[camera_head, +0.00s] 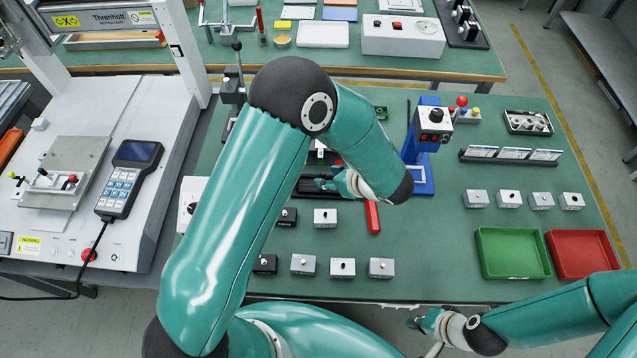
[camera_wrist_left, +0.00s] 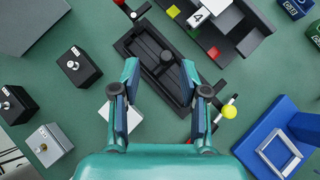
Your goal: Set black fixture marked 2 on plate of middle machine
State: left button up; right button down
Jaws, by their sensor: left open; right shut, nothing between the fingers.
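Two small black fixtures with knobs sit on the green bench left of centre in the head view, one behind (camera_head: 287,217) and one in front (camera_head: 264,264). Two black fixtures also show at the left of the left wrist view, one (camera_wrist_left: 79,68) and another (camera_wrist_left: 16,104); I cannot read a 2 on any. My left gripper (camera_head: 322,181) is open and empty, above a black slotted base (camera_wrist_left: 140,47), partly hidden by my arm in the head view. A machine tag reads 4 (camera_wrist_left: 197,17). Which machine is the middle one is unclear. My right gripper (camera_head: 412,322) is shut and empty at the bench's front edge.
Several grey blocks stand near, including one (camera_head: 325,217) by my left gripper. A blue press (camera_head: 432,125) stands right of it, with a red bar (camera_head: 373,217) in front. Green (camera_head: 512,253) and red (camera_head: 581,254) trays lie at right.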

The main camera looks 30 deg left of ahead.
aim_at(323, 174)
pick_arm(q)
jog(key=x, duration=0.3)
jog(key=p+x, duration=0.1)
jog(key=shift+w+a+f, duration=0.15)
jog(key=shift+w, duration=0.2)
grip_shut()
